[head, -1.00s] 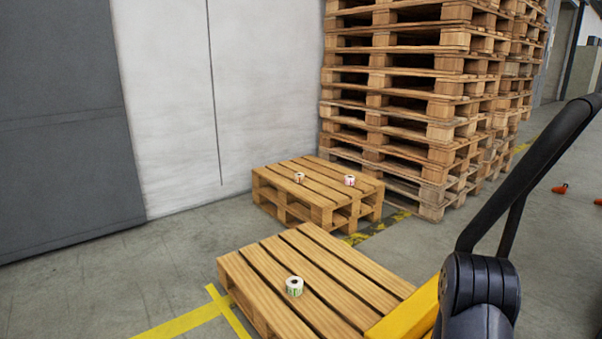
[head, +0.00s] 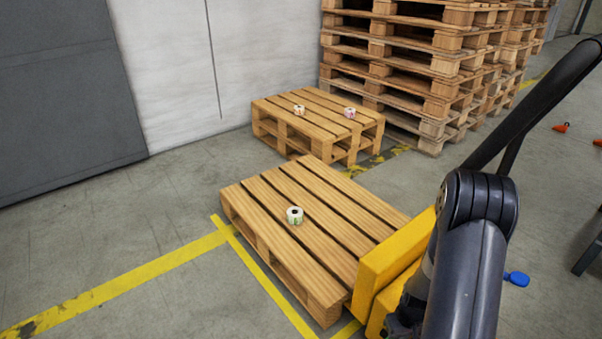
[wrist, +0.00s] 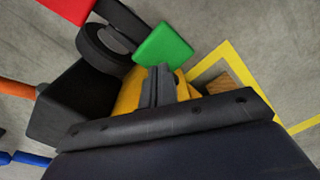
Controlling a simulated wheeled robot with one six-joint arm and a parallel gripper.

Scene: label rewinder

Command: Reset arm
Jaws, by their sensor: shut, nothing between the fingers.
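My gripper (wrist: 158,87) shows in the wrist view with its two dark fingers together and nothing between them. It is above a yellow surface, beside a green block (wrist: 163,47). In the head view my dark arm reaches down along the right side, and the fingers cannot be made out there. A label roll (head: 295,216) stands on the near wooden pallet (head: 340,216). Two more rolls, one at left (head: 299,110) and one at right (head: 349,113), stand on the far pallet stack (head: 322,117). My gripper is apart from all three rolls.
A tall pallet stack (head: 400,77) stands at the back right, by a pale wall (head: 170,70). A yellow block (head: 385,275) is close to the near pallet's right end. Yellow floor tape (head: 130,284) runs past the pallet. The floor at left is clear.

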